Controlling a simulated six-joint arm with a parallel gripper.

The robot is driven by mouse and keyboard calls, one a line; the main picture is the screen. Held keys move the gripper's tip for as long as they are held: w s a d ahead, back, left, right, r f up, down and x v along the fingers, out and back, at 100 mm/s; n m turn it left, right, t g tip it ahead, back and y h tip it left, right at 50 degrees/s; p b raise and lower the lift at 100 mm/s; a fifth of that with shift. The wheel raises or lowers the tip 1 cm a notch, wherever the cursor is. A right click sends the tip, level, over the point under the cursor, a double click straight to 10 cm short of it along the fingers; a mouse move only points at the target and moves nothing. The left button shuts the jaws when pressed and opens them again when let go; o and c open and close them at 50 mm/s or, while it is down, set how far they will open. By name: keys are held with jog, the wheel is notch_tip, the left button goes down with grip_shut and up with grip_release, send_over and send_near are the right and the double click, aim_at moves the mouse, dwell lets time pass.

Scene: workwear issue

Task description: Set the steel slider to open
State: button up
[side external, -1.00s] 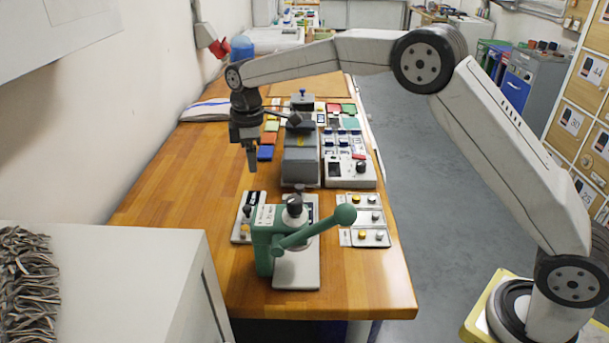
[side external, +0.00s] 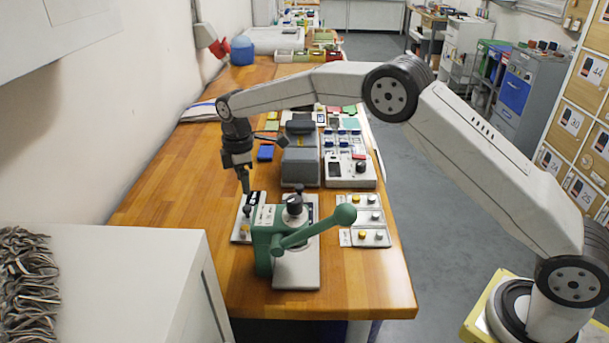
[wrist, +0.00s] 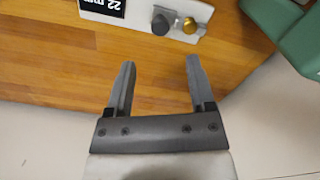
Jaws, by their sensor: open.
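A pale plate (side external: 258,235) with a dark label lies on the bench to the left of the green lever press. It carries a grey steel-coloured knob and a brass knob (side external: 243,229). In the wrist view the label reads "22 mm", and the grey knob (wrist: 161,23) sits beside the brass knob (wrist: 189,25). I cannot tell for sure whether the grey knob is the steel slider, and its open mark is not legible. My gripper (side external: 245,191) points down just above the plate's far end. In the wrist view my gripper (wrist: 159,64) is open and empty.
The green press (side external: 265,250) with its ball-ended lever stands close to the plate's right. Small plates with brass and silver knobs (side external: 372,237) lie to the press's right. A grey machine (side external: 300,165) and a control box stand behind. The wooden bench at left (side external: 170,185) is clear.

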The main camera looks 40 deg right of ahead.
aim_at(247, 207)
jog(key=shift+f, duration=3.85)
grip_shut()
